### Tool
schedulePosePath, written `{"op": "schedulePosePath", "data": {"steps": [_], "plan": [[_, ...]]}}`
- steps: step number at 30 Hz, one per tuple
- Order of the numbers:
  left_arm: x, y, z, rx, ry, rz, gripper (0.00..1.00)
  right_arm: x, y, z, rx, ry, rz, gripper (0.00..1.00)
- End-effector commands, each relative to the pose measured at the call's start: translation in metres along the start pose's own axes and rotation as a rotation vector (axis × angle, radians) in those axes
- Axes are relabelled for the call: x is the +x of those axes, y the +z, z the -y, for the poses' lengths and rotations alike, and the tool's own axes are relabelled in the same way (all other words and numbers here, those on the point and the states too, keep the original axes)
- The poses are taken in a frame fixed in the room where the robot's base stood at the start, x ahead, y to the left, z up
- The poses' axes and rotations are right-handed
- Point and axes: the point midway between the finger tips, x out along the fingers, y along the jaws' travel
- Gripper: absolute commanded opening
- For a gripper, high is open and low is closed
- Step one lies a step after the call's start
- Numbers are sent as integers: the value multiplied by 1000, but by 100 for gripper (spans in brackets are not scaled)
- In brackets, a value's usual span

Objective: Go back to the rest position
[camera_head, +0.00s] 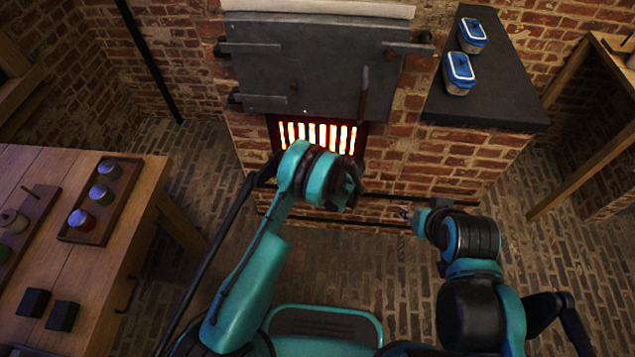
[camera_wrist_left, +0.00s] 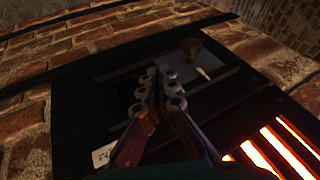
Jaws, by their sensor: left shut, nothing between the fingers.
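My left arm reaches up the middle of the head view, and its wrist is in front of the brick furnace with glowing bars (camera_head: 318,134). In the left wrist view my left gripper (camera_wrist_left: 158,88) is shut, its fingertips together with nothing between them. It is over a dark metal surface (camera_wrist_left: 85,105) of the furnace front; whether it touches cannot be told. The glowing bars (camera_wrist_left: 270,155) show at the lower right there. In the head view my right gripper (camera_head: 405,213) is low in front of the furnace, small and partly hidden by its wrist.
A grey metal door (camera_head: 310,62) is above the bars. Two blue-lidded containers (camera_head: 459,72) (camera_head: 472,34) stand on a dark counter (camera_head: 490,105). The wooden table (camera_head: 105,262) at left bears a tray (camera_head: 127,190) with three jars, and two black blocks (camera_head: 62,316) (camera_head: 34,302). Brick floor is open between.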

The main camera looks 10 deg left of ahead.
Motion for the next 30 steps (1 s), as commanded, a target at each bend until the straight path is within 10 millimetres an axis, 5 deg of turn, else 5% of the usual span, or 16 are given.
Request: {"op": "schedulePosePath", "data": {"steps": [12,25,30], "plan": [[-74,-1,2,1,0,0,0,-25,-19,0,0,0,0,40],[-88,-1,1,0,1,0,0,-28,-20,0,0,0,0,40],[-112,-16,21,3,25,4,0,-28,-20,0,0,0,0,40]]}}
